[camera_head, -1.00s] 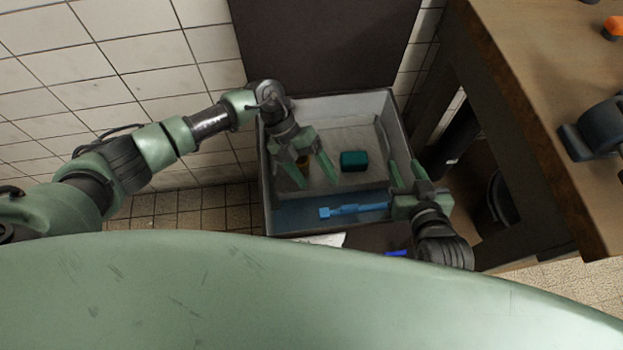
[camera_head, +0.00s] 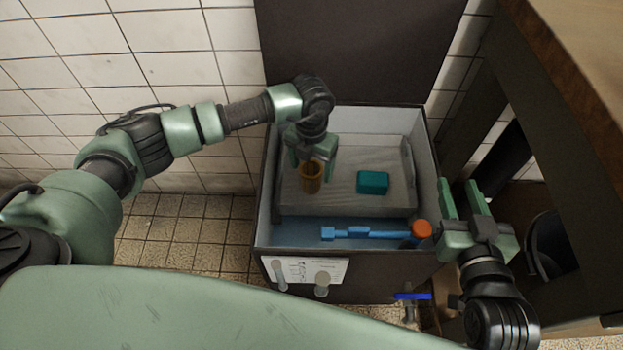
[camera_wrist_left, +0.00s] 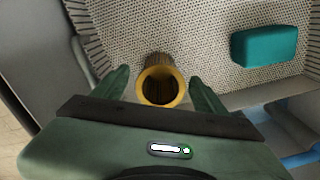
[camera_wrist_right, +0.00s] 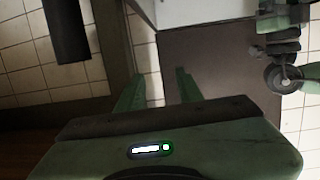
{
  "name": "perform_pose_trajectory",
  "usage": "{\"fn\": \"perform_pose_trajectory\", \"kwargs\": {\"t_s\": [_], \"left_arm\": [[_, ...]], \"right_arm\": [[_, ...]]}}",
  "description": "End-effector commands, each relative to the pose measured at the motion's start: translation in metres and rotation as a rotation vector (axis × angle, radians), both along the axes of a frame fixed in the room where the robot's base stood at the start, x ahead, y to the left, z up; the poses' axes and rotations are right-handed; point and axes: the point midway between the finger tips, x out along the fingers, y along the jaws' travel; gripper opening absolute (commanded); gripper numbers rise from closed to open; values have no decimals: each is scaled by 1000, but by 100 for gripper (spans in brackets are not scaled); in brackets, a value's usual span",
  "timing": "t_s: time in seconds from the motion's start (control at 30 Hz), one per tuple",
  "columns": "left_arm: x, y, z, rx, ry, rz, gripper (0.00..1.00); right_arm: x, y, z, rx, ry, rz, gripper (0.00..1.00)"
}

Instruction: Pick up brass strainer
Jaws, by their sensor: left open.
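The brass strainer (camera_head: 311,178) is a small hollow brass cylinder with an open round top. It stands in the raised tray (camera_head: 345,198) inside the open box. My left gripper (camera_head: 309,158) is over it, pointing down. In the left wrist view the strainer's rim (camera_wrist_left: 160,86) shows between the two spread fingers, with a gap on each side. The strainer's lower part is partly hidden there. My right gripper (camera_head: 461,190) is open and empty beside the box's right wall. Its fingers (camera_wrist_right: 158,82) are apart in the right wrist view.
A teal block (camera_head: 372,182) lies right of the strainer in the tray. A blue tool (camera_head: 365,233) and an orange round thing (camera_head: 421,229) are at the box's front. The dark lid (camera_head: 355,50) stands open behind. A wooden table (camera_head: 580,40) stands at the right.

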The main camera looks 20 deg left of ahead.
Motion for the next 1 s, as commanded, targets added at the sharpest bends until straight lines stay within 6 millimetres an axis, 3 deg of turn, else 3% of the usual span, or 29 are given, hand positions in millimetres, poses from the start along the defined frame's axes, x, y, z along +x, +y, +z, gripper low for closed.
{"fn": "perform_pose_trajectory", "kwargs": {"t_s": [0.1,0.4,0.7,0.77,0.97,1.0], "left_arm": [[-3,0,-17,1,4,-1,73],[-4,0,-44,0,3,0,73],[-3,-1,-45,-1,2,0,73],[-3,-1,-45,-1,2,0,59],[-3,-1,-45,-1,2,0,3],[-3,-1,-45,-2,2,0,3]], "right_arm": [[6,5,19,29,-115,7,36],[8,12,68,92,-355,23,36],[7,13,74,98,-381,24,36],[7,13,74,98,-381,24,36],[7,13,74,97,-380,24,36],[7,13,74,97,-379,24,36]]}}
